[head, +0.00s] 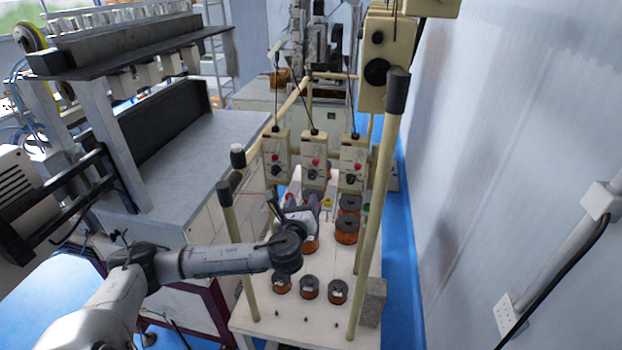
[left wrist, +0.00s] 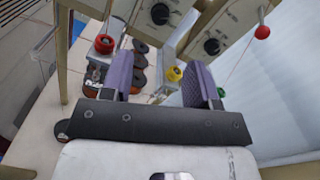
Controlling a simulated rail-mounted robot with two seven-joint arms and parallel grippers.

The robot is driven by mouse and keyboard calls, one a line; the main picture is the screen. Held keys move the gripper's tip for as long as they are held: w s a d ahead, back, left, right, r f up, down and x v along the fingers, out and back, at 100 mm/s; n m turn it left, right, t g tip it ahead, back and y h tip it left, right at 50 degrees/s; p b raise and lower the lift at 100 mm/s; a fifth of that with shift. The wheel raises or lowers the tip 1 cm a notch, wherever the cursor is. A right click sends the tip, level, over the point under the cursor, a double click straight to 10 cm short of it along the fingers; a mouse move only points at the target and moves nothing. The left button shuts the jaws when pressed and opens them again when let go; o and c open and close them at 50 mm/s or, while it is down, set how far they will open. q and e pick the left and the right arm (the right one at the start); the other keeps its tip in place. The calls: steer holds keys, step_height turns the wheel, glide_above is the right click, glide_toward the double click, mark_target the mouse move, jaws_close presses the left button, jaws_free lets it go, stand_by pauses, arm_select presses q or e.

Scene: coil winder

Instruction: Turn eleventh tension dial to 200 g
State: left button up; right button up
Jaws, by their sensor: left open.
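Three beige tension units stand in a row in the head view: left (head: 277,150), middle (head: 314,155) and right (head: 352,160). Each has a black dial on its face, such as the middle unit's dial (head: 312,175). No number shows which one is the eleventh. In the left wrist view, one black dial (left wrist: 160,14) is at the top and another (left wrist: 211,46) is further right; their scales are too small to read. My left gripper (head: 296,203) is below the units, and its purple fingers (left wrist: 163,66) are apart, touching no dial. My right gripper is out of view.
Copper spools (head: 346,231) stand on the white table (head: 262,322) under the units. Beige posts (head: 376,200) rise at its sides. A yellow knob (left wrist: 174,74) shows between the fingers and a red knob (left wrist: 104,43) beside them. A wall (head: 500,150) closes the right.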

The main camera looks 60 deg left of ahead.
mark_target(312, 177)
arm_select(q)
steer(key=p+x, duration=0.1)
steer(key=x, duration=1)
steer(key=shift+p, duration=0.4)
steer(key=shift+w, duration=0.1)
steer(key=c, duration=0.9)
